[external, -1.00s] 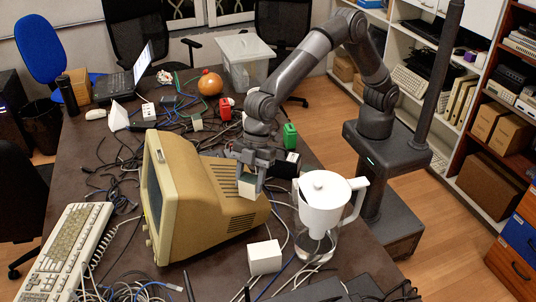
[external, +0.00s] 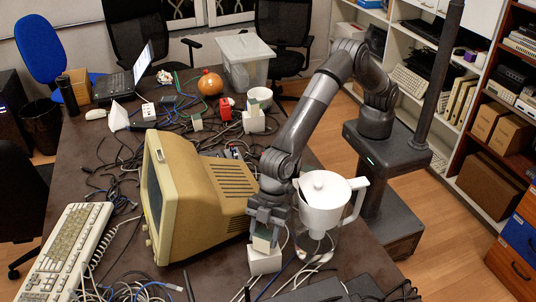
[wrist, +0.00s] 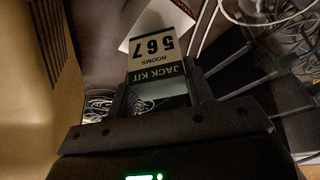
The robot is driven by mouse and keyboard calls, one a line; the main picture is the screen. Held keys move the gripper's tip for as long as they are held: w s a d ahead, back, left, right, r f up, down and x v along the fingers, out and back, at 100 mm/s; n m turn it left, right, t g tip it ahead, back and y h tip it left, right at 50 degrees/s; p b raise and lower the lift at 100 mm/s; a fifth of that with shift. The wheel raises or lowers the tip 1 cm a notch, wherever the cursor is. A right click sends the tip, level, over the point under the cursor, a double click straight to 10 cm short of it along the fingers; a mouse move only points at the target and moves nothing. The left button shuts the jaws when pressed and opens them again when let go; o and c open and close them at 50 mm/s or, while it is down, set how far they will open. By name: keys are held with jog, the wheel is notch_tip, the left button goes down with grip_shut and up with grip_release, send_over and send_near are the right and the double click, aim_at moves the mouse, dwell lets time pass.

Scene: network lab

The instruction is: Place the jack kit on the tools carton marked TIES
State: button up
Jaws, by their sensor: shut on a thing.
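The jack kit is a small box with a cream and dark green label reading JACK KIT, ROOMS 567 in the wrist view (wrist: 160,62). My gripper (external: 265,228) is shut on the jack kit (external: 262,242), pointing down. Directly below it is a white carton (external: 265,262) on the table, beside the beige monitor. Part of a white surface, apparently this carton (wrist: 130,36), shows past the kit in the wrist view. No TIES marking is readable. I cannot tell whether the kit touches the carton.
The beige monitor (external: 195,190) is close on the left, and a white-lidded jug (external: 322,200) is close on the right. Another white carton (external: 253,124) with a small block on it stands farther back. Cables (external: 120,160) cover much of the table.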

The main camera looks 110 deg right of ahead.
jog(key=shift+f, duration=0.55)
jog(key=shift+f, duration=0.1)
jog(key=o, duration=1)
jog(key=shift+o, duration=0.2)
